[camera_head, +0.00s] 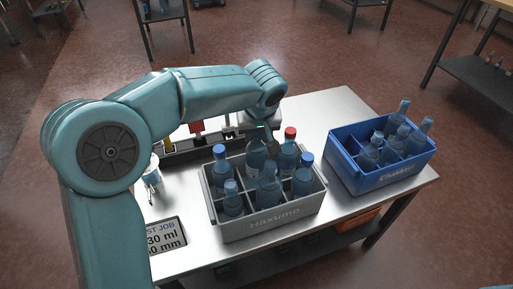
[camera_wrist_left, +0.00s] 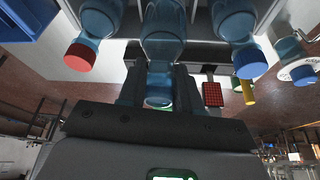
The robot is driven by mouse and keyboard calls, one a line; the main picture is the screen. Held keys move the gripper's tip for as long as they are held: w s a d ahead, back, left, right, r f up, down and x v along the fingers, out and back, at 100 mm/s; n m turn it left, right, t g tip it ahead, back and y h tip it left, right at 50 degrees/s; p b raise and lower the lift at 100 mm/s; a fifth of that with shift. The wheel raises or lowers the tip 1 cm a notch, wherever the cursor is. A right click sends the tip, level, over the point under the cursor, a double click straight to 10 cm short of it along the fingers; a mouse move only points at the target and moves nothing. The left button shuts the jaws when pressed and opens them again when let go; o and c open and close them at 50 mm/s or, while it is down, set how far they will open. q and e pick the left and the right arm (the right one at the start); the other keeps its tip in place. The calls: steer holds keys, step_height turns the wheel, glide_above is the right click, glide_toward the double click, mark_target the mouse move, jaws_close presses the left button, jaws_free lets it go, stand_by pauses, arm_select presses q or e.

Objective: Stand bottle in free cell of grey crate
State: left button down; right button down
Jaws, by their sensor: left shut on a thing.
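The grey crate (camera_head: 262,224) stands on the metal table and holds several bottles, some with blue or red caps. My left gripper (camera_head: 267,137) reaches over its back edge. In the left wrist view the gripper (camera_wrist_left: 158,82) is shut around the neck of a clear, uncapped bottle (camera_wrist_left: 163,42). In the head view this bottle (camera_head: 256,157) is upright in the back middle cell, between a blue-capped bottle (camera_head: 220,172) and a red-capped bottle (camera_head: 288,152). Its base is hidden, so I cannot tell whether it rests on the crate floor. My right gripper is not in view.
A blue crate (camera_head: 386,175) with several uncapped bottles stands at the right of the table. A job display (camera_head: 166,236) lies at the front left. Dark equipment with a red part (camera_head: 197,127) is behind the grey crate. Bare table lies between the crates.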

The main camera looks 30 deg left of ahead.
arm_select(q)
step_height(320, 180, down, 4)
steer(key=shift+f+b, duration=0.25)
steer(key=shift+b, duration=0.25)
steer(key=shift+r, duration=0.1)
steer(key=c, duration=0.8)
jaws_free()
steer(key=shift+o, duration=0.2)
steer(key=shift+r, duration=0.15)
steer(key=p+v, duration=0.2)
steer(key=v, duration=0.9)
steer(key=shift+s+r, duration=0.15)
steer(key=shift+r, duration=0.15)
